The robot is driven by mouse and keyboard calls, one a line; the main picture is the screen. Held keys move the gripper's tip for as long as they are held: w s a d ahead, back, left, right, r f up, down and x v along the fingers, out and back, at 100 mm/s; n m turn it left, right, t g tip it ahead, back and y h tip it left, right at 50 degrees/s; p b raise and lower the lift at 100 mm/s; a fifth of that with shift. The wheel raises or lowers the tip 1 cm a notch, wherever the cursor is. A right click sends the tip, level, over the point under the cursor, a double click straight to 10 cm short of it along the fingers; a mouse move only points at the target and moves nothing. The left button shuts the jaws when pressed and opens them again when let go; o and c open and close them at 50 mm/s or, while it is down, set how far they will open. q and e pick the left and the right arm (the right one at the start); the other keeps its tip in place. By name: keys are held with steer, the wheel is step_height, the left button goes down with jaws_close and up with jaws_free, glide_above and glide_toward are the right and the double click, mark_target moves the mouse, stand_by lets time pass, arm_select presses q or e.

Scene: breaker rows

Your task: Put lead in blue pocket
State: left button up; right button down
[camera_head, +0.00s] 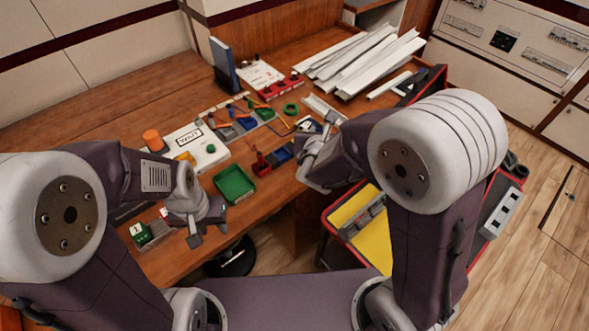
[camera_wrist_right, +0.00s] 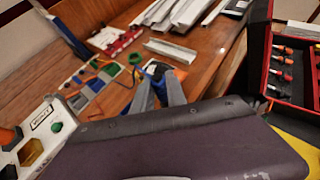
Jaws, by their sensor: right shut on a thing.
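My right gripper (camera_head: 326,124) is above the right part of the desk. In the right wrist view its fingers (camera_wrist_right: 158,92) are close together, with a little orange and blue between or just behind them. An orange lead (camera_wrist_right: 128,82) runs towards the fingertips; the exact grip is too small to make out. A row of pockets lies to the left of this gripper, with a blue pocket (camera_head: 248,123) between a grey pocket (camera_head: 226,135) and a green pocket (camera_head: 265,114). My left gripper (camera_head: 207,234) hangs over the front edge, fingers apart and empty.
A green tray (camera_head: 233,184) and a small blue bin (camera_head: 283,154) stand nearer the front. A white labelled box (camera_head: 197,144) is at the left. White trunking strips (camera_head: 365,58) lie at the back right. A red-edged case with a yellow panel (camera_head: 356,224) stands at the right.

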arm_select(q)
steer(key=shift+w+f, duration=0.1)
steer(key=shift+f, duration=0.3)
arm_select(e)
steer(key=shift+r, duration=0.1)
arm_select(q)
steer(key=shift+w+f, duration=0.15)
steer(key=shift+w, duration=0.05)
arm_select(e)
steer(key=shift+w+a, duration=0.1)
steer(key=shift+w, duration=0.15)
arm_select(q)
steer(key=shift+s+r, duration=0.1)
steer(key=shift+r, duration=0.2)
steer(key=shift+f+b, duration=0.45)
arm_select(e)
steer(key=w+a+f, duration=0.2)
steer(key=a+f, duration=0.1)
steer(key=w+a+f, duration=0.2)
steer(key=a+f, duration=0.1)
steer(key=f, duration=0.1)
steer(key=w+a+f, duration=0.1)
steer(key=a+f, duration=0.2)
steer(key=a, duration=0.1)
steer(key=shift+w+f, duration=0.25)
steer(key=shift+w, duration=0.15)
steer(key=shift+f, duration=0.2)
